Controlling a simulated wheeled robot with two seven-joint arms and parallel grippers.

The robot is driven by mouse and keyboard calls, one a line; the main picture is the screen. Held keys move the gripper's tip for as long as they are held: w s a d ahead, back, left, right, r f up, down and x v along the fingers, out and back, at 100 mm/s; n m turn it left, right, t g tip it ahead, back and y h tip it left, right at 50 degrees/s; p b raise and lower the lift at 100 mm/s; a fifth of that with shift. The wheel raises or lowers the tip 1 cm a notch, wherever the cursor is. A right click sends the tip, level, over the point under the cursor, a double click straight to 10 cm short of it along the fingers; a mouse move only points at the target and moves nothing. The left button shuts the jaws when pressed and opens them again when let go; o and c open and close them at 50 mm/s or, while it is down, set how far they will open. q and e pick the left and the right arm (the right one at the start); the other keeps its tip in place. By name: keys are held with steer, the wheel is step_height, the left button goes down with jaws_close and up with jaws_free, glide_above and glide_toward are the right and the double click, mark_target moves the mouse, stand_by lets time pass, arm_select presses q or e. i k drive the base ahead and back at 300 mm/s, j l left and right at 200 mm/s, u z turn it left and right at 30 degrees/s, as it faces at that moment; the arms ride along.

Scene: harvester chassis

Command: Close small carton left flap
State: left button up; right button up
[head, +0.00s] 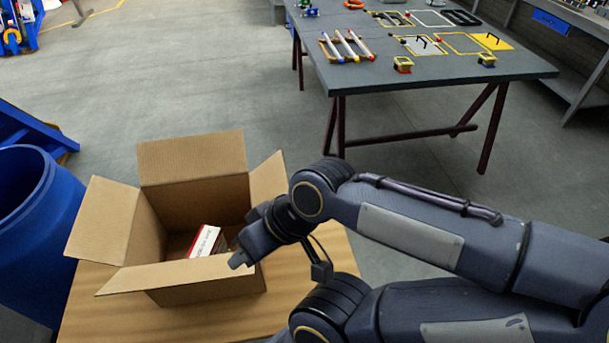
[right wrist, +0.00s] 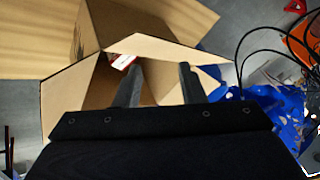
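An open cardboard carton (head: 200,285) stands on a wooden-topped table. Its left flap (head: 103,220) leans outward, its back flap (head: 190,157) stands up, its right flap (head: 268,178) tilts up and out, and its front flap (head: 165,275) sticks out toward me. A white and red box (head: 207,241) lies inside. My right gripper (head: 240,262) is at the carton's right front, its tips mostly hidden in the head view. In the right wrist view its two fingers (right wrist: 158,80) are apart with nothing gripped, in front of the carton opening (right wrist: 155,45). My left gripper is not in view.
A blue barrel (head: 35,230) stands close to the left of the carton. A grey table (head: 440,75) with tools and markers stands behind to the right, with open floor between.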

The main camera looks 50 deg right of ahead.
mark_target(269, 180)
steer(key=z, duration=1.7)
steer(key=l+z, duration=0.5)
steer(key=z, duration=0.25)
steer(key=i, duration=0.05)
